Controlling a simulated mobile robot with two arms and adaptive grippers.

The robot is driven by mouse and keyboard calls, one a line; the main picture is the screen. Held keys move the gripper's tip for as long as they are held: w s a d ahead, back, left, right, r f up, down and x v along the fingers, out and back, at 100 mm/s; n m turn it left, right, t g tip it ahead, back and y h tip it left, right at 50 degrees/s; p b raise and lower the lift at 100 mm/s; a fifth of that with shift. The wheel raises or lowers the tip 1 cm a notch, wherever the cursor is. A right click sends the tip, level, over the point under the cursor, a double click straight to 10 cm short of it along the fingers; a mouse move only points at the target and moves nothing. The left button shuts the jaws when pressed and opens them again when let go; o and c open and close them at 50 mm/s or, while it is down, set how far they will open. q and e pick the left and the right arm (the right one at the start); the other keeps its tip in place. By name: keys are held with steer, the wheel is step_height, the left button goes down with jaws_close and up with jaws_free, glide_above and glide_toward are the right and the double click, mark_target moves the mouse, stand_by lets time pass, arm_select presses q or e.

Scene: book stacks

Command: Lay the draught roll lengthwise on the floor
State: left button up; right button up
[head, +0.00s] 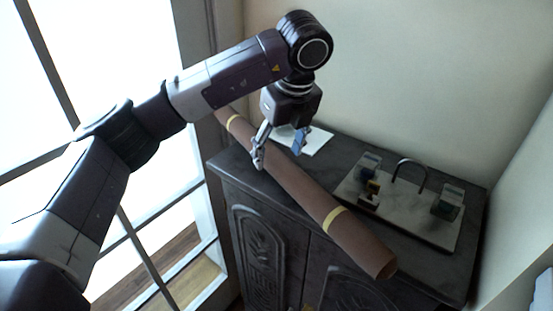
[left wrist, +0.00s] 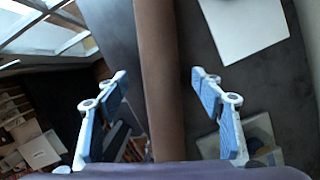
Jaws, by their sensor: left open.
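The draught roll (head: 291,184) is a long brown tube with two yellow bands. In the head view it lies slantwise across the top of a dark cabinet (head: 235,163), and its near end sticks out past the cabinet's front edge. My left gripper (head: 278,158) is above the roll with its fingers on either side. In the left wrist view the roll (left wrist: 160,75) runs between the open fingers of my left gripper (left wrist: 160,115), with gaps on both sides. I do not see my right gripper.
A grey tray (head: 425,226) with small blocks, clear containers and a curved handle is on the cabinet, right of the roll. White paper (head: 315,141) lies behind the gripper. A tall window (head: 100,50) is at left, with a narrow strip of wooden floor (head: 150,262) visible through its panes.

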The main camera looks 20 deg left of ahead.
mark_target(278, 156)
arm_select(q)
steer(key=p+x, duration=0.1)
steer(key=x, duration=0.1)
steer(key=shift+d+f, duration=0.1)
steer(key=shift+f, duration=0.2)
steer(key=shift+w+f, duration=0.1)
steer(key=shift+f, duration=0.15)
steer(key=shift+w+a+f, duration=0.1)
steer(key=shift+a+f, duration=0.05)
steer(key=shift+a, duration=0.1)
steer(key=shift+d, duration=0.1)
steer(key=shift+c, duration=2.1)
steer(key=c, duration=1.2)
jaws_close()
arm_select(e)
steer(key=shift+s+d+r, duration=0.45)
steer(key=shift+s+r, duration=0.05)
steer(key=shift+r, duration=0.3)
